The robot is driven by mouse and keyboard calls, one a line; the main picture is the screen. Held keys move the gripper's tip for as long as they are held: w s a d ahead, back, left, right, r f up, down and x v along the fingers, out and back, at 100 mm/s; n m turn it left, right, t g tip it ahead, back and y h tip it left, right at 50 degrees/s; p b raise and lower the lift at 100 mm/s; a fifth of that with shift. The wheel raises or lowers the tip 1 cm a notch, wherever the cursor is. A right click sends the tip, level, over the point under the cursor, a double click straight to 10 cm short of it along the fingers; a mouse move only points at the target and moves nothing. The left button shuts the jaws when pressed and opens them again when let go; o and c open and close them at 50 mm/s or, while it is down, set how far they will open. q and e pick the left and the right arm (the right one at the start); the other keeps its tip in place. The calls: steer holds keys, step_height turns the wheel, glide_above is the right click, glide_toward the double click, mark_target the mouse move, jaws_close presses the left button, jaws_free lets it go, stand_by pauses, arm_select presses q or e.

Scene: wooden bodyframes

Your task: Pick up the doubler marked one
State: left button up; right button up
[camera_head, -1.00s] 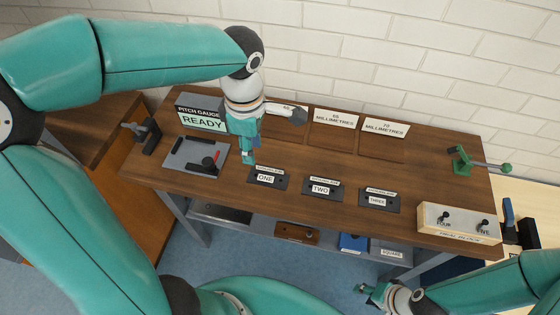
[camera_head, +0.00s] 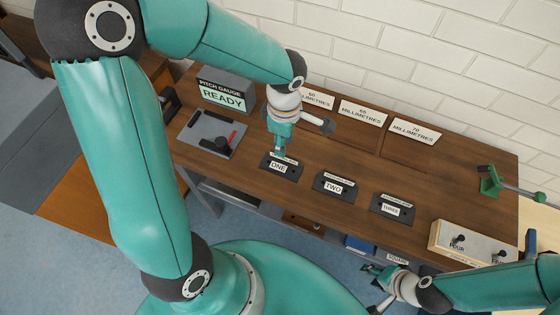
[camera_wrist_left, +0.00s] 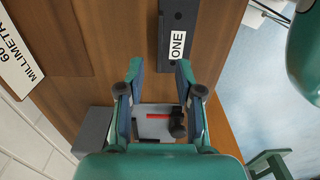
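The doubler marked ONE (camera_head: 279,168) is a dark flat plate with a white label, lying on the wooden bench; it also shows in the left wrist view (camera_wrist_left: 178,40). My left gripper (camera_head: 280,152) points down just above and behind it, overlapping its far edge in the head view. In the left wrist view the left gripper (camera_wrist_left: 158,68) has its fingers apart with nothing between them, and the doubler lies beyond the right fingertip. My right gripper (camera_head: 370,275) is low at the front of the bench, empty, its fingers seeming apart.
Doublers TWO (camera_head: 334,188) and THREE (camera_head: 392,208) lie to the right. A pitch gauge reading READY (camera_head: 222,93) and a grey plate with a red part (camera_head: 207,133) are left. Millimetre signs (camera_head: 363,112) line the back. A pale box (camera_head: 470,244) and green clamp (camera_head: 490,182) stand right.

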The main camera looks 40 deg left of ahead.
mark_target(281, 165)
arm_select(q)
steer(key=shift+d+f+p, duration=0.1)
steer(key=shift+f+p, duration=0.35)
steer(key=shift+f, duration=2.7)
jaws_close()
